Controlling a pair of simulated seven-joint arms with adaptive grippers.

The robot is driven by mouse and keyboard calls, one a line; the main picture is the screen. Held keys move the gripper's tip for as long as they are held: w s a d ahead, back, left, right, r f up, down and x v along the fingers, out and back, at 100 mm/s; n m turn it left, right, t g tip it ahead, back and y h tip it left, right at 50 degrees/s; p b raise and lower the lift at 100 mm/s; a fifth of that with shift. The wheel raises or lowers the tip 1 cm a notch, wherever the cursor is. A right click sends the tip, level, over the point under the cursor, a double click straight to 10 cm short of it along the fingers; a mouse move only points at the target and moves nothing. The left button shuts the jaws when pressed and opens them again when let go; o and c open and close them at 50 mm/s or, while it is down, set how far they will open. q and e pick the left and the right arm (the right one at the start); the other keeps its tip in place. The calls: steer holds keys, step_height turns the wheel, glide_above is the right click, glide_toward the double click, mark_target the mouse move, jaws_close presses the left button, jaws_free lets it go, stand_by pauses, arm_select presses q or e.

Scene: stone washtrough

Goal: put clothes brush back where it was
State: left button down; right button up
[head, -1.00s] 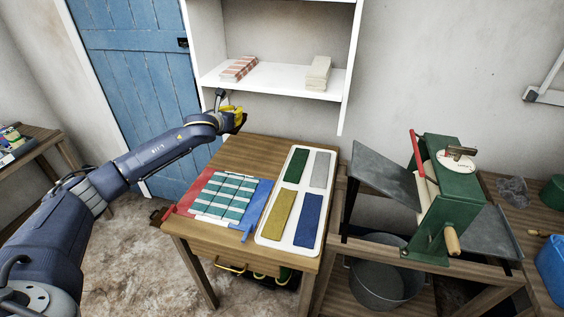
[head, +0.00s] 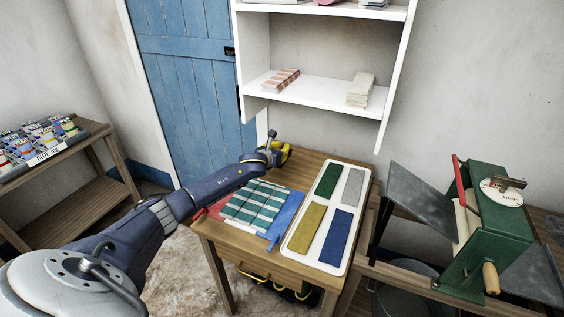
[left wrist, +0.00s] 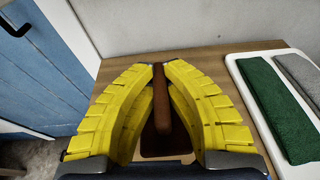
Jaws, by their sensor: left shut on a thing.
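The clothes brush (left wrist: 161,122) shows in the left wrist view as a reddish-brown wooden handle with a wider dark part below it, close to the wooden table top. My left gripper (left wrist: 160,75) has its yellow fingers shut on either side of the handle. In the head view my left gripper (head: 281,153) is at the table's back left corner, and the brush is hidden there. I cannot tell whether the brush touches the table (head: 228,240). My right gripper is not in view.
A white tray (head: 290,243) with green, grey, yellow and blue pads lies right of the gripper. A checked cloth (head: 254,205) lies nearer. White shelves (head: 310,88) stand behind, and a blue door (head: 190,90) is at the left. A green mangle (head: 490,230) stands at right.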

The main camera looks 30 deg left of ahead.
arm_select(q)
steer(key=shift+f, duration=3.1)
steer(key=shift+f, duration=0.15)
steer(key=c, duration=1.5)
jaws_free()
steer(key=v, duration=1.2)
steer(key=shift+d+r, duration=0.1)
steer(key=shift+r, duration=0.1)
